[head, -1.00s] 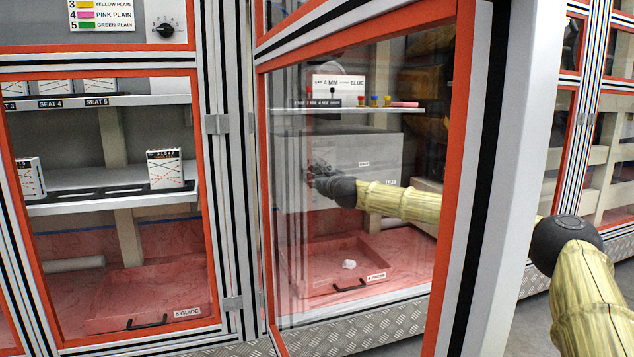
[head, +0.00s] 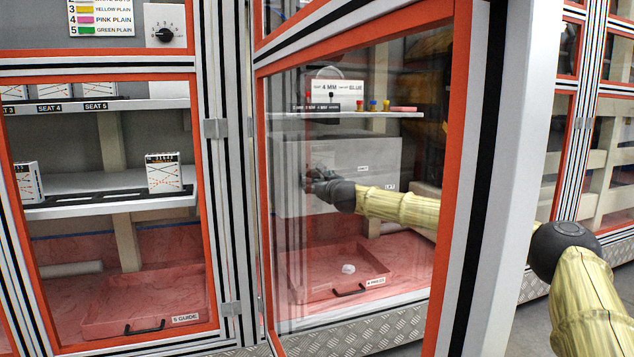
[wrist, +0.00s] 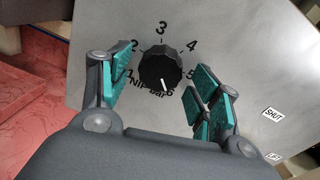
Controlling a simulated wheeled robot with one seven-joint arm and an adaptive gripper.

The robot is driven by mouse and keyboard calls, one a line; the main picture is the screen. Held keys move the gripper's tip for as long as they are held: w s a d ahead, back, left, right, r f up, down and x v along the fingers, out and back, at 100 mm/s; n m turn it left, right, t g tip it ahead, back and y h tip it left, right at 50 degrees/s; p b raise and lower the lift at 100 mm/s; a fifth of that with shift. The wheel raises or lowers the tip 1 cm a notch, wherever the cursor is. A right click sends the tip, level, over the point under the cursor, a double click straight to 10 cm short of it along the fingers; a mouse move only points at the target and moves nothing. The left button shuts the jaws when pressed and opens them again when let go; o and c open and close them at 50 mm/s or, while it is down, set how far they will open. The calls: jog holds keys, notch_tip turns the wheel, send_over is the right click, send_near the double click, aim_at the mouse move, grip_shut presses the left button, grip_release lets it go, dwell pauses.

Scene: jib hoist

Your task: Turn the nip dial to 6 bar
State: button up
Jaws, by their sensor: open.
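The nip dial is a round black ribbed knob (wrist: 160,68) on a grey panel (wrist: 235,60), marked 1 to 6 around it with "NIP bar" below. Its white pointer line points down in the wrist view, close beside the 6. My gripper (wrist: 160,80) is open, with one teal-padded finger on each side of the knob; gaps show between pads and knob. In the head view my gripper (head: 318,182) is at the left of the grey box (head: 370,160), seen through the door glass. It hides the dial there.
An open orange-framed glass door (head: 458,170) stands in front of my forearm. A shelf (head: 350,115) with small coloured pieces is above the box. A red tray (head: 320,280) with a white lump lies below. SHUT (wrist: 273,114) and LIFT labels are on the panel.

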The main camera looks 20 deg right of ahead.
jog(key=s+d, duration=0.1)
jog(key=s, duration=1.1)
jog(key=shift+r, duration=0.1)
